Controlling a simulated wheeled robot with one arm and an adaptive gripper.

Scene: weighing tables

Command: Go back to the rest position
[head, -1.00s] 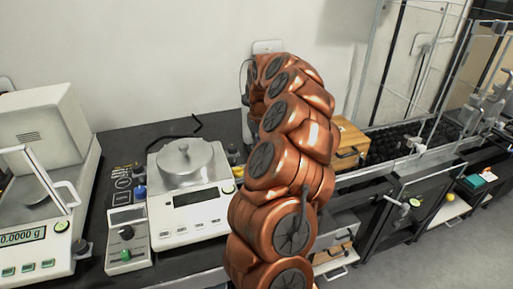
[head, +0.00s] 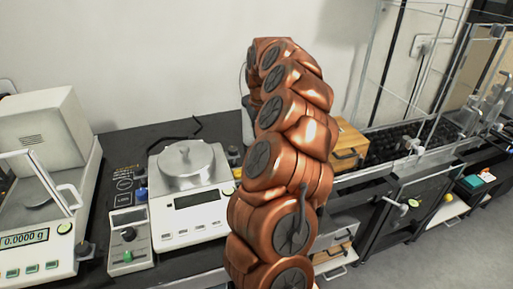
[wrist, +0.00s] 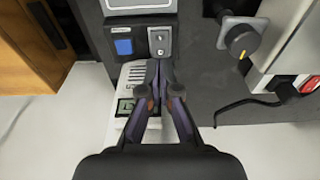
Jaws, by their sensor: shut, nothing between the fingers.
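My gripper (wrist: 154,84) shows in the wrist view with its two dark fingers meeting at the tips, shut and empty. Beyond the fingertips is a light grey device (wrist: 130,85) on the dark bench. In the head view my copper-coloured arm is folded upward in the middle of the picture, and it hides the gripper there.
A balance with a round lidded pan (head: 188,198) stands on the dark bench (head: 120,150), left of my arm. A small control box (head: 129,240) is beside it. An analytical balance (head: 40,175) is at far left. A wooden box (head: 347,146) is right of my arm. Grey floor (head: 430,255) is clear.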

